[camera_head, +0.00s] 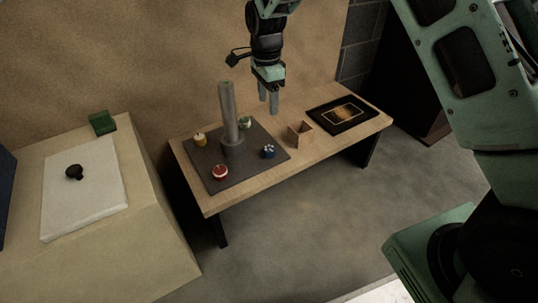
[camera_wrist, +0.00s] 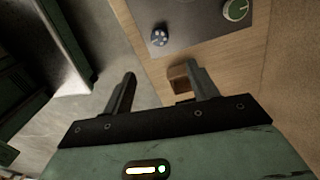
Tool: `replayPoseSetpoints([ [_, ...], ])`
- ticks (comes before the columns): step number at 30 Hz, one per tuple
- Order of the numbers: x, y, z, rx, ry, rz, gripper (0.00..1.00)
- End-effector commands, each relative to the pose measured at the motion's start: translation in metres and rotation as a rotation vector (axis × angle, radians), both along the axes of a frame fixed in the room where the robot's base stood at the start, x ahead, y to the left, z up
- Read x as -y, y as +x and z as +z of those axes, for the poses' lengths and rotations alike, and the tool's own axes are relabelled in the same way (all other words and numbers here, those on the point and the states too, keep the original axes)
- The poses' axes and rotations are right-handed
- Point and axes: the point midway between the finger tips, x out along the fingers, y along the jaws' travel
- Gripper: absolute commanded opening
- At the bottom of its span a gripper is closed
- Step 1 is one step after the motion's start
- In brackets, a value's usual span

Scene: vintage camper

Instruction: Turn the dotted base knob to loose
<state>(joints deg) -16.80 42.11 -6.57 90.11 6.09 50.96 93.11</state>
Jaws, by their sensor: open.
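The dotted knob, dark blue with white dots (camera_head: 268,151), sits near the right front corner of the dark square base plate (camera_head: 199,171). It also shows in the wrist view (camera_wrist: 160,38), just ahead of the space between the fingers. My gripper (camera_head: 268,104) is open and empty. It points down above the table, behind the knob in the head view, and is apart from it. The fingers also show in the wrist view (camera_wrist: 161,76). The marking of the loose position cannot be read.
The base also bears a grey post (camera_head: 228,110), a red knob (camera_head: 220,171), a yellow knob (camera_head: 200,139) and a green knob (camera_head: 245,122). A small open wooden box (camera_head: 301,135) and a black framed panel (camera_head: 343,115) lie to the right on the table (camera_head: 313,153).

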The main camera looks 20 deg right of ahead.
Motion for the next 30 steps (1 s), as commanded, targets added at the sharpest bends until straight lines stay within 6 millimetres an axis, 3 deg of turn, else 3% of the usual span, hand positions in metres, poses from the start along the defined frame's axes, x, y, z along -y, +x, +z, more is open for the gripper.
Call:
replayPoseSetpoints([
  [5,0.0,-0.001,-0.022,-0.002,0.0,-0.002,0.59],
  [21,0.001,-0.007,-0.134,-0.002,0.0,0.0,0.59],
  [30,0.001,-0.009,-0.169,-0.001,0.001,0.0,0.59],
])
